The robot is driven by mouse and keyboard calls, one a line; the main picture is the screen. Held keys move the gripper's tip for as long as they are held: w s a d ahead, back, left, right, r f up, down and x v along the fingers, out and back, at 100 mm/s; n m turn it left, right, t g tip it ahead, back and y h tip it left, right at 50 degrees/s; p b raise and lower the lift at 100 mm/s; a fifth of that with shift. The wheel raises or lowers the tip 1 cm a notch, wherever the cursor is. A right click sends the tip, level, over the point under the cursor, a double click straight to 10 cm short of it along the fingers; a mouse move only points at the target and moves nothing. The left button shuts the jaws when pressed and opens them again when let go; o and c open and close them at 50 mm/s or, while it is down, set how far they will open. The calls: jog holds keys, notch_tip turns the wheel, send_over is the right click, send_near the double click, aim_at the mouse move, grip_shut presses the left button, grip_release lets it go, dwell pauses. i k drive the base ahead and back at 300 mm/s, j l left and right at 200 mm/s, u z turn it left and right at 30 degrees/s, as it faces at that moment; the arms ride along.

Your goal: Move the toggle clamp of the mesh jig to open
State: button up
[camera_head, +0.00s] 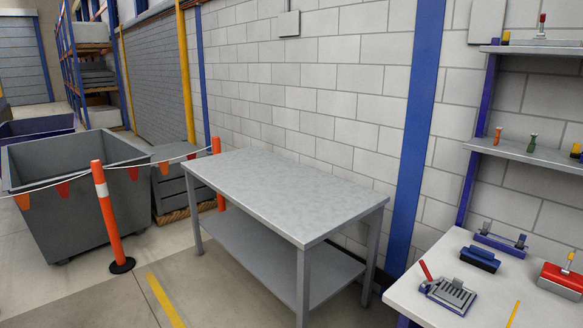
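A small grey jig (450,295) with a slatted or grid-like top lies near the left end of the white table at the lower right. It looks like the mesh jig. A red lever (426,271) stands up at its left side, tilted up and to the left, and looks like the toggle clamp's handle. It is too small to tell how the clamp's tip meets the jig. My gripper is not in view.
On the white table (420,310) are a blue block (480,259), a blue-grey fixture (500,242) and a red device (562,279). Shelves (540,155) with small items hang above. A bare grey table (285,190) stands left of it, with an orange post (106,213) beyond.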

aim_at(429, 279)
jog(key=k+l, duration=0.15)
jog(key=i+l, duration=0.4)
jog(key=i+l+u, duration=0.1)
jog(key=i+l, duration=0.25)
jog(key=i, duration=0.3)
